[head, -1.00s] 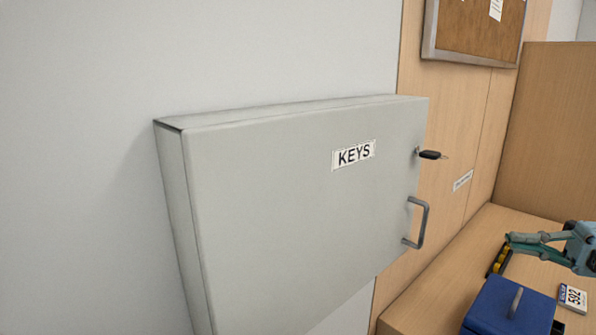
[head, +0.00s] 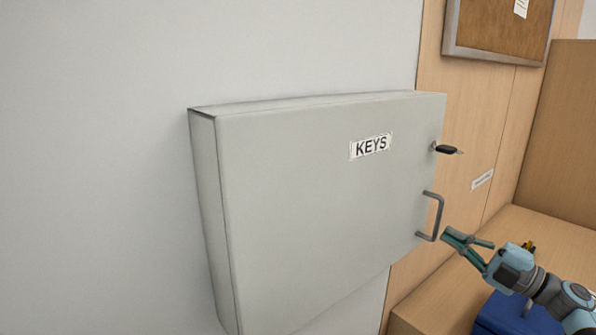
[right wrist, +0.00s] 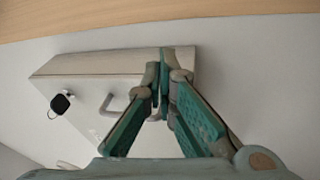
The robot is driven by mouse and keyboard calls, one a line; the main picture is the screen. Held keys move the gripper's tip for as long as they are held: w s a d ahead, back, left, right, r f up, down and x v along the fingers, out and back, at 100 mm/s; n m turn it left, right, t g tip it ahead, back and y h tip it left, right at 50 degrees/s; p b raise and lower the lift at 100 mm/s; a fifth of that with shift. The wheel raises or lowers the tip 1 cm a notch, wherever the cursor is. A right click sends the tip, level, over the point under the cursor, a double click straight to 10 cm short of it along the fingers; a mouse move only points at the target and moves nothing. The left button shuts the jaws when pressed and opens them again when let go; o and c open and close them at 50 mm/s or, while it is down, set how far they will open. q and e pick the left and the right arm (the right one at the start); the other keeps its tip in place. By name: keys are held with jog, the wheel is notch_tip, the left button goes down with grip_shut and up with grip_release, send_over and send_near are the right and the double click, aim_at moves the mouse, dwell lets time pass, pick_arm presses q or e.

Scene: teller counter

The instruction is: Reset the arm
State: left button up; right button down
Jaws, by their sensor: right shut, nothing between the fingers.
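My right gripper (head: 448,237) is shut and empty, with its teal fingers brought together at the tips. In the head view the tips are just right of the cabinet's grey handle (head: 437,218). My left gripper is not in view.
A wooden counter (head: 565,240) runs at the lower right, with a blue box (head: 497,315) partly hidden behind my right arm. A cork board (head: 500,28) hangs above. The wall (head: 100,170) left of the cabinet is bare.

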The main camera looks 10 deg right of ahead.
jog(key=s+a+f+m+h, duration=0.1)
jog(key=a+f+m+h, duration=0.2)
jog(key=f+m+h, duration=0.55)
jog(key=s+a+f+m+h, duration=0.1)
jog(key=a+f+m+h, duration=0.2)
jog(key=f+m+h, duration=0.55)
jog(key=s+a+f+m+g+y, duration=0.15)
jog(key=s+a+f+g, duration=0.35)
jog(key=s, duration=0.5)
jog(key=s+a+f+m+g+y, duration=0.1)
jog(key=s+a+f+m+g, duration=0.2)
jog(key=s+f, duration=0.6)
jog(key=s+a+f+m+g+y, duration=0.1)
jog(key=s+a+f+m+g, duration=0.3)
jog(key=s, duration=0.7)
notch_tip(320, 180, down, 19)
jog(key=s+d+n+g, duration=0.2)
jog(key=d, duration=0.1)
jog(key=s+f+g, duration=0.1)
jog(key=s+f, duration=1.1)
jog(key=s, duration=0.1)
jog(key=shift+s+d+f, duration=0.2)
jog(key=shift+s+f, duration=0.15)
jog(key=shift+f, duration=0.05)
